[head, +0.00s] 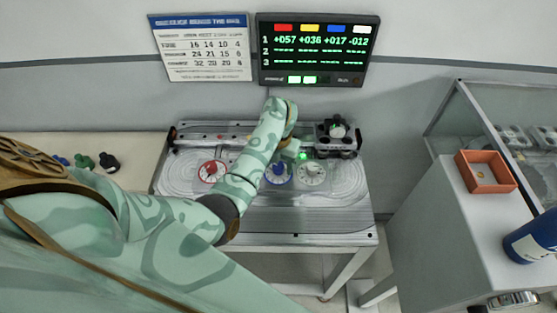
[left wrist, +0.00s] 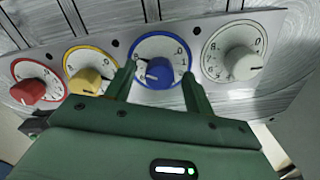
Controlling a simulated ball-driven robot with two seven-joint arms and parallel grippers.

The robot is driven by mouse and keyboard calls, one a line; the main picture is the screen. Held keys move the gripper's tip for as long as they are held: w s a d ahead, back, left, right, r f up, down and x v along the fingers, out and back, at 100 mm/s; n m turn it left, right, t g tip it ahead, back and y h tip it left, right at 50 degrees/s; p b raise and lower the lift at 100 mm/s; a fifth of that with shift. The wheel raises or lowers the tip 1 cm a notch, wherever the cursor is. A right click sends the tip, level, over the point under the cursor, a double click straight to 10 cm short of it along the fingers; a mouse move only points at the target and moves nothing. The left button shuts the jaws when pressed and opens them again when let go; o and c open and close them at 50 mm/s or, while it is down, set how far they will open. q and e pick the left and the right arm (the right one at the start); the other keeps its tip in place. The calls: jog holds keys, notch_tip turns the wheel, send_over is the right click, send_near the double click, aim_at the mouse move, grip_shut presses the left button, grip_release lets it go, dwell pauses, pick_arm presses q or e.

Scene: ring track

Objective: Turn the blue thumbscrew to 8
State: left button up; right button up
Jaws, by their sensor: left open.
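The blue thumbscrew (left wrist: 159,73) sits in a white, blue-rimmed numbered dial on the metal plate in the left wrist view. Its setting is too small to read surely. In the head view its blue dial (head: 278,175) shows just right of my arm. My left gripper (left wrist: 160,78) is open, with one finger on each side of the blue thumbscrew. Whether the fingers touch it cannot be told. In the head view my left gripper (head: 292,152) is above the track table, partly hidden by my own arm. My right gripper is not in view.
Red (left wrist: 28,91), yellow (left wrist: 86,82) and white (left wrist: 242,64) knobs flank the blue one closely. A wall display (head: 318,50) shows numbers under coloured blocks, with a printed chart (head: 202,47) beside it. A black device (head: 338,138) stands at the table's back right.

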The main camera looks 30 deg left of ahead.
aim_at(278, 166)
pick_arm(q)
notch_tip(278, 166, up, 16)
jog(key=p, duration=0.6)
jog(key=shift+r, duration=0.15)
